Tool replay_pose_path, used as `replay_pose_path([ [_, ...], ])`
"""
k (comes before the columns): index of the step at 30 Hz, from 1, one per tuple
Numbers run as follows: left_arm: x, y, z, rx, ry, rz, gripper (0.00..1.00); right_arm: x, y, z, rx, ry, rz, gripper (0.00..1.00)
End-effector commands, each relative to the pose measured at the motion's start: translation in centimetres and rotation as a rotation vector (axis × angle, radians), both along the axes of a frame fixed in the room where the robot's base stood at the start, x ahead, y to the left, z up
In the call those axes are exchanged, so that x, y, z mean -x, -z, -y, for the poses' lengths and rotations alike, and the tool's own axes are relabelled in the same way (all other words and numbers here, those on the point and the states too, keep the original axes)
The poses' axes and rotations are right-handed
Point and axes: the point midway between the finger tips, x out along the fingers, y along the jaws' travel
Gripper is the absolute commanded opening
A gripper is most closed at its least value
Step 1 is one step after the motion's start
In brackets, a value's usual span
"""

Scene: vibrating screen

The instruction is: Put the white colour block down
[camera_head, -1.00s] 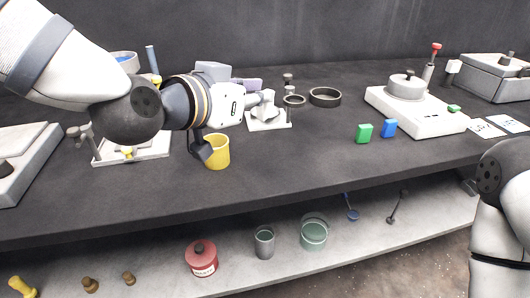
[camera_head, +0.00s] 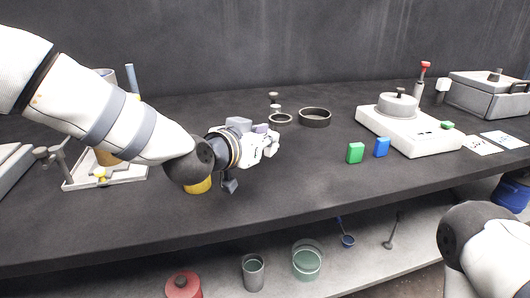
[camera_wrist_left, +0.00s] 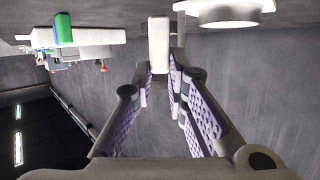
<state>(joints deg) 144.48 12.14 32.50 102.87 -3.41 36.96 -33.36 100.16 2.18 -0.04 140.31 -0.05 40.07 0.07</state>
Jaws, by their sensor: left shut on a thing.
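The white colour block (camera_wrist_left: 158,45) stands out upright between the fingertips of my left gripper (camera_wrist_left: 160,78) in the left wrist view. My left gripper (camera_head: 266,147) is shut on it. In the head view the gripper is above the dark bench, left of the green block (camera_head: 355,153) and the blue block (camera_head: 382,147). The white block is hard to tell from the pale fingers there. A green block also shows in the left wrist view (camera_wrist_left: 63,28). My right gripper is not in view; only part of my right arm shows at lower right.
The dark bench (camera_head: 300,185) is clear in front of the green and blue blocks. A yellow cup (camera_head: 198,186) is partly hidden behind my left arm. A dark ring (camera_head: 314,118) lies behind, and a white machine (camera_head: 410,132) stands to the right.

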Motion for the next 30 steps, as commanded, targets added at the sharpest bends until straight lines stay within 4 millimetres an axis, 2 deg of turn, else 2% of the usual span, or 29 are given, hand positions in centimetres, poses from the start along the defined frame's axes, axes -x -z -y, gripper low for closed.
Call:
replay_pose_path([
  [1, -0.1, 1.5, 0.1, -0.001, 0.001, -0.011, 0.00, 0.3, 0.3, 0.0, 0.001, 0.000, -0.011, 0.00],
  [4, -0.1, 3.4, 0.0, 0.000, 0.000, -0.010, 0.00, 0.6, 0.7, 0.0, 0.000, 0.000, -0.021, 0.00],
  [15, 0.0, 3.6, 0.0, -0.001, -0.001, -0.003, 0.00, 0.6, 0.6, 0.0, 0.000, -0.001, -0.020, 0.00],
  [16, 0.0, 3.6, 0.0, 0.000, -0.001, -0.002, 0.19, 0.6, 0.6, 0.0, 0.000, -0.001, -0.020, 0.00],
  [18, 0.0, 3.6, 0.0, 0.000, -0.001, -0.002, 0.34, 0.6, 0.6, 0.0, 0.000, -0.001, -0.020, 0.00],
  [26, 0.0, 3.5, 0.0, -0.001, -0.001, -0.002, 0.34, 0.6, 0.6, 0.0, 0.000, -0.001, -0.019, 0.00],
  [30, 0.4, 2.8, -0.3, -0.002, -0.001, 0.000, 0.34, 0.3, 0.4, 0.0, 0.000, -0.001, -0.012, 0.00],
])
